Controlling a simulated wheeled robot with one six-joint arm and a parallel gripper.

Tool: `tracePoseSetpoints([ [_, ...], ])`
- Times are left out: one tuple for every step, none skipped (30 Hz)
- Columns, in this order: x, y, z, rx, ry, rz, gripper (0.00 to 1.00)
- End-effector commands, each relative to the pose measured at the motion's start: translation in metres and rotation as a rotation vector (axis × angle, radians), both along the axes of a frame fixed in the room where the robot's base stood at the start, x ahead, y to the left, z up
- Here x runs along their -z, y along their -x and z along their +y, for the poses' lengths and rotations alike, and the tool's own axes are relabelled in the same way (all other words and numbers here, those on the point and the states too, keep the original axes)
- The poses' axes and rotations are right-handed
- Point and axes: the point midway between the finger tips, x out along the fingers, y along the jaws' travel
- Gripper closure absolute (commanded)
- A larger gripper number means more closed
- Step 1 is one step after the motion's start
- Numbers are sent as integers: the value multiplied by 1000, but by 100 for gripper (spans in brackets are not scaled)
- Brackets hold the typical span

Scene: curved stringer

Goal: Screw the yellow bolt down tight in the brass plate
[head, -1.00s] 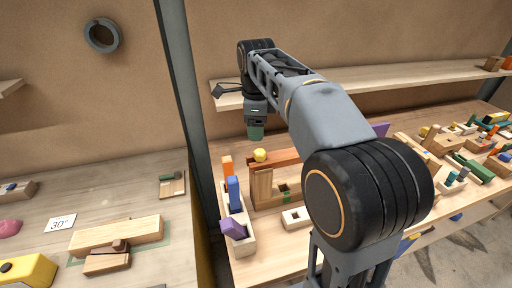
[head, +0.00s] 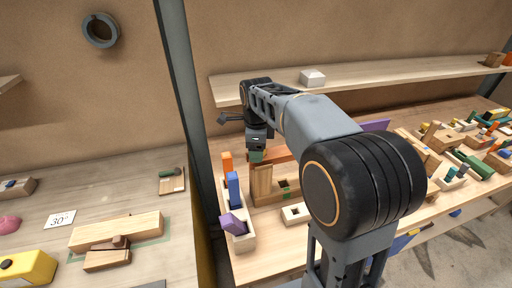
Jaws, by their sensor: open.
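My gripper (head: 257,155) points straight down over the left end of a reddish-brown bar (head: 282,156), at the top of an upright wooden block (head: 262,184). The yellow bolt is hidden behind or between the gripper's greenish fingertips at this spot. I cannot tell whether the fingers touch it. The jaws are open. I cannot make out the brass plate; the gripper covers the bolt's surroundings.
A tray with orange, blue (head: 233,187) and purple (head: 232,223) pieces stands just left of the block. A pale block with a square hole (head: 295,214) lies in front. A shelf (head: 360,82) runs behind. Many small parts crowd the bench's right side.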

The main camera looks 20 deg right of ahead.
Motion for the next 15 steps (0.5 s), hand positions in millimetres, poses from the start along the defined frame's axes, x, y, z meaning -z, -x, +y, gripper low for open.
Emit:
tracePoseSetpoints([
  [0,0,0,0,0,0,34],
  [0,0,0,0,0,0,34],
  [0,0,0,0,0,0,36],
  [0,0,0,0,0,0,39],
  [0,0,0,0,0,0,42],
  [0,0,0,0,0,0,46],
  [0,0,0,0,0,0,48],
  [0,0,0,0,0,0,51],
  [0,0,0,0,0,0,55],
  [0,0,0,0,0,0,58],
  [0,0,0,0,0,0,61],
  [0,0,0,0,0,0,65],
  [0,0,0,0,0,0,68],
  [0,0,0,0,0,1,70],
  [0,0,0,0,0,1,74],
])
